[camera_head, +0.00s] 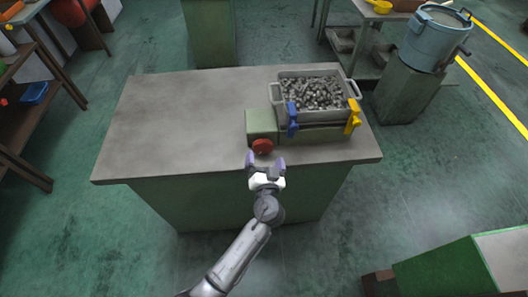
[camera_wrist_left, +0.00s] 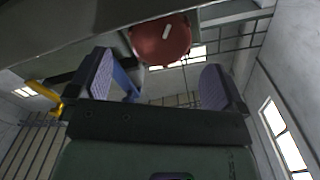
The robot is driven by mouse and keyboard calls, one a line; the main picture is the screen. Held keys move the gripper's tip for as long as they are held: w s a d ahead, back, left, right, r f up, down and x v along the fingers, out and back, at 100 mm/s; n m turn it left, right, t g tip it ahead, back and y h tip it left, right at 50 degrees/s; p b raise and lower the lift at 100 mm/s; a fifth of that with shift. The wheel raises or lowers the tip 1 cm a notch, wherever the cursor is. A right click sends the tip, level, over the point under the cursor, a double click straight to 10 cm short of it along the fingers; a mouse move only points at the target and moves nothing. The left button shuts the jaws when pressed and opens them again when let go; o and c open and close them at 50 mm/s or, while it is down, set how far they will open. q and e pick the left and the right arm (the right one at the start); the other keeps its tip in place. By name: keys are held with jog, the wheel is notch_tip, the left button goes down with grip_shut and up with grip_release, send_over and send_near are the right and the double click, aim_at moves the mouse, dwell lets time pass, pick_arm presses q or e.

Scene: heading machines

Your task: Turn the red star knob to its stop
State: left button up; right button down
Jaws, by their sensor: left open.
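The red star knob (camera_head: 262,146) sits on the front of a green block (camera_head: 261,123) at the front edge of the grey-topped bench. In the left wrist view the knob (camera_wrist_left: 161,41) shows as a red disc with a short white mark, beyond the fingertips and between them. My left gripper (camera_head: 265,160) is open, just in front of the knob, and appears apart from it. Its two purple-padded fingers also show in the left wrist view (camera_wrist_left: 158,78), with nothing between them. My right gripper is in neither view.
A grey tray (camera_head: 285,85) of small metal parts stands right of the green block. A blue lever (camera_head: 292,119) and a yellow lever (camera_head: 353,116) are at its front. The left side of the bench top (camera_head: 170,115) is clear.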

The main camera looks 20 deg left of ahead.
pick_arm(q)
jog(key=v, duration=1)
